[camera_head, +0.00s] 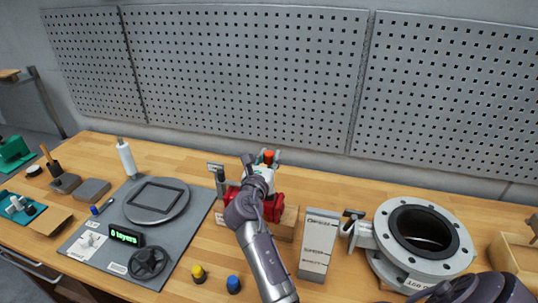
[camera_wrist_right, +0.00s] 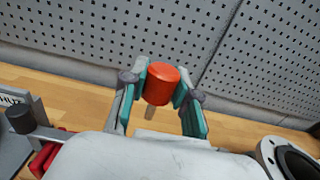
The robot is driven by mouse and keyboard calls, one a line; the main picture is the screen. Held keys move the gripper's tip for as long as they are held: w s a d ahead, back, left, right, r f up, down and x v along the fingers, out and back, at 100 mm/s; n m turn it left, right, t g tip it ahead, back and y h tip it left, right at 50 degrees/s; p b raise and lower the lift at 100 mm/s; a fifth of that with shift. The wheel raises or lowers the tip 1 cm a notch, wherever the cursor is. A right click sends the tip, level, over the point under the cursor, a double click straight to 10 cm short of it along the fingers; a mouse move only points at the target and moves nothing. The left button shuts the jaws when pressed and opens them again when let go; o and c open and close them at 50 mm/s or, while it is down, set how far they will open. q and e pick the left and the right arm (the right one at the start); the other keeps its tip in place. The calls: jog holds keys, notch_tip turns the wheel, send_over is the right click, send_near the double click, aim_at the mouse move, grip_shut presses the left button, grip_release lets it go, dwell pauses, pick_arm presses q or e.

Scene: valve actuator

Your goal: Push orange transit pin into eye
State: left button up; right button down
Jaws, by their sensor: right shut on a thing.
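The orange transit pin (camera_head: 268,156) shows above the red actuator (camera_head: 273,208) in the head view. In the wrist view its orange cap (camera_wrist_right: 161,86) sits upright between the teal finger pads of my right gripper (camera_wrist_right: 162,92), which is shut on it. A thin, pale shaft (camera_wrist_right: 149,113) points down below the cap. In the head view my right gripper (camera_head: 267,158) is over the actuator, and my arm hides part of it. I cannot make out the eye or whether the pin's tip is in it. My left gripper is not in view.
A grey box (camera_head: 318,243) and a large flanged valve (camera_head: 423,243) stand to the right. A grey mat (camera_head: 190,215) with a turntable (camera_head: 157,200) and a handwheel (camera_head: 148,262) lies to the left. Yellow (camera_head: 198,273) and blue (camera_head: 233,284) knobs stand in front. A pegboard (camera_head: 250,70) rises behind.

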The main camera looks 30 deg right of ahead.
jog(key=shift+r+p, duration=0.15)
jog(key=shift+p, duration=0.4)
jog(key=shift+f+b, duration=2.05)
jog(key=shift+f, duration=1)
jog(key=shift+p, duration=0.85)
jog(key=shift+f+b, duration=1.5)
jog(key=shift+f, duration=0.7)
jog(key=c, duration=0.8)
grip_release()
jog(key=shift+s+a, duration=0.1)
